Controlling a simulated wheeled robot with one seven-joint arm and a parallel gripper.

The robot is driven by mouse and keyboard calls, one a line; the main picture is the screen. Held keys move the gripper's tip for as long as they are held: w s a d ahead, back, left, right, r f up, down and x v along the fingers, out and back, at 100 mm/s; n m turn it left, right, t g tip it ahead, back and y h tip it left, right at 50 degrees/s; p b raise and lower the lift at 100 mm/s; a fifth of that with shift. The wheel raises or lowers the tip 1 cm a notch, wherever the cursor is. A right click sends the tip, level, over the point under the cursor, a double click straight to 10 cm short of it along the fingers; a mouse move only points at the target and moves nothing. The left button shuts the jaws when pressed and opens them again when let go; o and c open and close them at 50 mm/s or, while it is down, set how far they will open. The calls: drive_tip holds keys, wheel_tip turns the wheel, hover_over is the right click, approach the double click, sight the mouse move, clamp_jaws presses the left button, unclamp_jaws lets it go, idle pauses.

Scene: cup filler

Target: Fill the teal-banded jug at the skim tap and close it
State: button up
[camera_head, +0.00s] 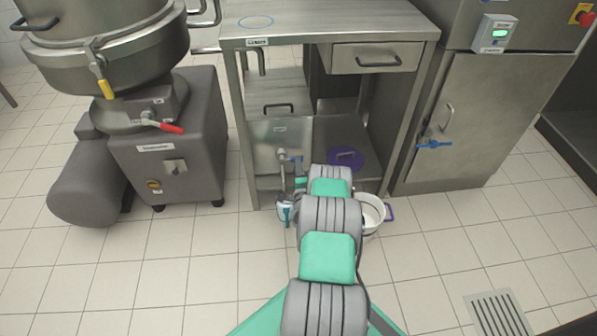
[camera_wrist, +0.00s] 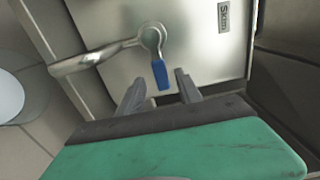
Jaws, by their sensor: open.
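The skim tap (camera_wrist: 150,38) sticks out of a steel panel with a "Skim" label in the wrist view. Its blue lever (camera_wrist: 160,75) lies between the tips of my open gripper (camera_wrist: 159,80); I cannot tell whether they touch it. The spout (camera_wrist: 95,58) runs left. The tap also shows in the head view (camera_head: 283,156). The teal-banded jug (camera_head: 285,209) stands upright below it, partly hidden by my arm. A pale round shape (camera_wrist: 9,96) at the wrist view's left edge may be the jug's mouth; its fill level is unclear.
A white bucket (camera_head: 372,214) with a purple handle stands right of my arm. A purple lid (camera_head: 345,158) lies on the bench's lower shelf. A steel bench (camera_head: 325,20) stands overhead, a large mixer (camera_head: 170,140) left, a steel cabinet (camera_head: 480,110) right. Floor is free in front.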

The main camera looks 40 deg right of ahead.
drive_tip(key=shift+p+v, duration=0.9)
drive_tip(key=shift+v, duration=1.8)
